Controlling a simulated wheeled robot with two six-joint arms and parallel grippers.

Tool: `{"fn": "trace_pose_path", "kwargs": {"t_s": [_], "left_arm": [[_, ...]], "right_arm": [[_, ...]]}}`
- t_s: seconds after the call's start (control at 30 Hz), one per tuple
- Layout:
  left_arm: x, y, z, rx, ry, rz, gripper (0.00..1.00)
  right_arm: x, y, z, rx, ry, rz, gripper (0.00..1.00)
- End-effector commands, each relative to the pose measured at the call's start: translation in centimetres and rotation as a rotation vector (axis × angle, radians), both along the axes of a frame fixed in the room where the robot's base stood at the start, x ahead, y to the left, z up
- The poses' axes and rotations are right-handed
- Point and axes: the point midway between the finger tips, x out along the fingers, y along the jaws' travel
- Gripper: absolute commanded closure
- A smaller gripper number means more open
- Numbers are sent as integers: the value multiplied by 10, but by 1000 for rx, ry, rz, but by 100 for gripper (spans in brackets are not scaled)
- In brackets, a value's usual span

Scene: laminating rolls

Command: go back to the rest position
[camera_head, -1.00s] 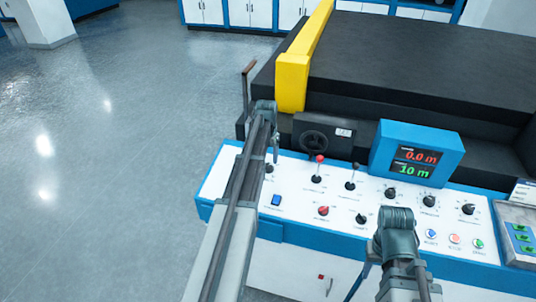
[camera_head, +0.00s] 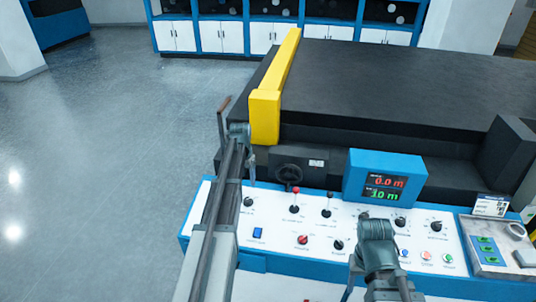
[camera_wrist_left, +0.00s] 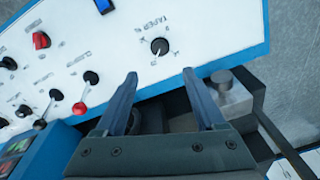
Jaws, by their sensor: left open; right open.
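My left gripper (camera_head: 250,168) is at the left end of the white control panel (camera_head: 275,255), beside the machine's front and above the panel's far edge. In the left wrist view its two fingers (camera_wrist_left: 162,85) are spread with nothing between them, and the TAPER knob (camera_wrist_left: 159,46) lies on the panel beyond them. My right gripper is over the right part of the panel; its wrist (camera_head: 376,230) hides some controls there. Its fingers are mostly hidden behind its own wrist.
The panel carries a red-topped lever (camera_head: 295,198), a black lever (camera_head: 327,205) and several knobs. A blue display (camera_head: 385,180) reads 0.0 m and 10 m. A handwheel (camera_head: 291,177) and a yellow post (camera_head: 268,105) stand behind. Open floor (camera_head: 100,150) is at left.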

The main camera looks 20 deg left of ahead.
Motion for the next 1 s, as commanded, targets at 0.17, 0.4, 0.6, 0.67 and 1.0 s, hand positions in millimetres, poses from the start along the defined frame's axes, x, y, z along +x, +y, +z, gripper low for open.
{"fn": "trace_pose_path", "kwargs": {"t_s": [0.17,0.4,0.6,0.67,1.0], "left_arm": [[-1,-5,-2,-1,1,-3,29],[-36,-111,-37,-2,37,-64,29],[-106,-235,-79,12,88,-139,29],[-132,-266,-90,20,104,-160,29],[-243,-356,-131,68,153,-241,29]], "right_arm": [[0,0,-2,0,0,0,50],[0,0,-37,-1,0,2,50],[0,0,-77,-1,-1,6,50],[0,0,-89,-1,-1,7,50],[0,0,-130,-2,-1,12,50]]}}
